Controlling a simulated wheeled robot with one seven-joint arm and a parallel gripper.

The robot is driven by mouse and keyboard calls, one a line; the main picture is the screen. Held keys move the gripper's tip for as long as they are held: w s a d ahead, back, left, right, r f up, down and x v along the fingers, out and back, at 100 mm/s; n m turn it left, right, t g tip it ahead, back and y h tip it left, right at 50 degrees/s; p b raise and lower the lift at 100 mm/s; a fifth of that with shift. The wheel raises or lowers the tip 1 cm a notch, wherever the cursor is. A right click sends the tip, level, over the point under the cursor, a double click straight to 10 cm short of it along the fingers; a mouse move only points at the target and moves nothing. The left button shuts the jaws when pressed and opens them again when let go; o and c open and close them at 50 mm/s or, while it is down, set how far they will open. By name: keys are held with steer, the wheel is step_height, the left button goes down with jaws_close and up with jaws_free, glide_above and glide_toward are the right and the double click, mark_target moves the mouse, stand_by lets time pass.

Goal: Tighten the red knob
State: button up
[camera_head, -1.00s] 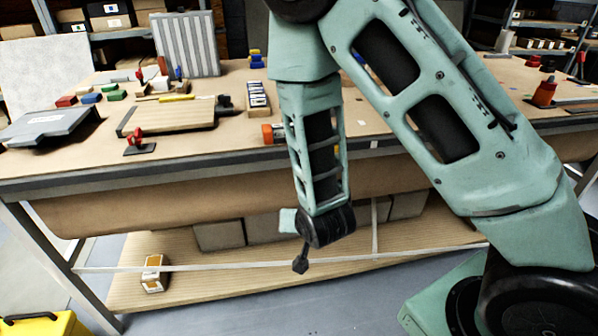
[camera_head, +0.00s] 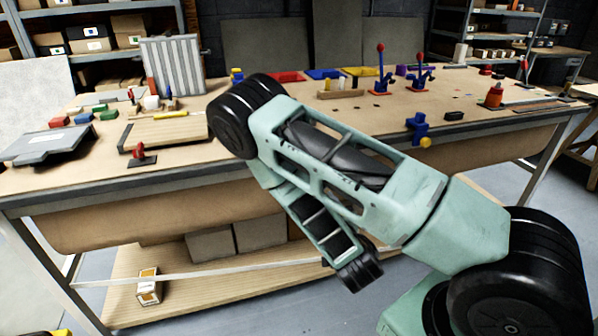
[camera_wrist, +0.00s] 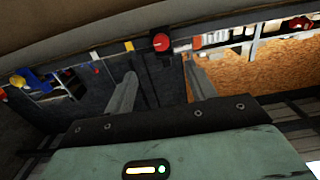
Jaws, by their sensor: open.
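A red knob (camera_head: 138,152) stands on a small black base near the front left edge of the workbench in the head view. In the wrist view, a round red knob (camera_wrist: 161,42) sits on a black mount near the top centre. I cannot tell whether these are the same knob. My gripper (camera_wrist: 160,66) is open and empty in the wrist view, its two fingers spread below the red knob and apart from it. In the head view my forearm hangs in front of the bench, and the gripper's fingers cannot be made out.
The workbench (camera_head: 75,188) holds a wooden board (camera_head: 165,131), a grey panel (camera_head: 50,143) and coloured blocks. Red-topped levers (camera_head: 380,70) and a blue fixture with a yellow knob (camera_head: 418,128) stand to the right. A lower shelf (camera_head: 205,283) holds boxes. Floor is clear in front.

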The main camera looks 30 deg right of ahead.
steer(key=b+x, duration=0.7)
steer(key=b, duration=0.4)
steer(key=shift+w+b, duration=0.2)
steer(key=shift+b, duration=0.8)
steer(key=x, duration=0.8)
steer(key=shift+w+d+r+p, duration=0.15)
steer(key=shift+w+r+p, duration=0.2)
steer(key=shift+c, duration=0.4)
steer(key=c, duration=0.9)
